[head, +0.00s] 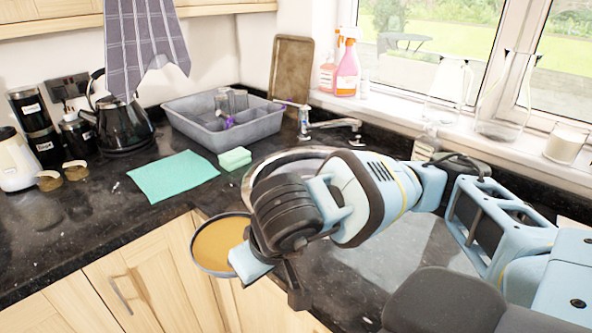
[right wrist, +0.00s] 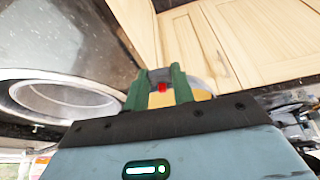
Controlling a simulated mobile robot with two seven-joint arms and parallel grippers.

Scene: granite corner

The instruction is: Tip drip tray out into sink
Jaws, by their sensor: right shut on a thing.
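The drip tray (head: 194,254) is a shallow round dish with a dark grey rim and an orange-brown inside. My right gripper (head: 250,262) is shut on its right edge and holds it in front of the counter's front edge, before the cabinet doors. In the right wrist view, the green fingers (right wrist: 160,92) show with part of the tray (right wrist: 203,95) behind them. I cannot tell how far it tilts. The round sink (head: 262,168) lies behind my right wrist, which hides much of it; its bowl also shows in the right wrist view (right wrist: 70,100). My left gripper is out of view.
A tap (head: 335,125) stands behind the sink. A green sponge (head: 235,158), a teal cloth (head: 172,176) and a grey tub (head: 250,128) lie to its left. A kettle (head: 120,122) is farther left. A towel (head: 145,45) hangs above.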

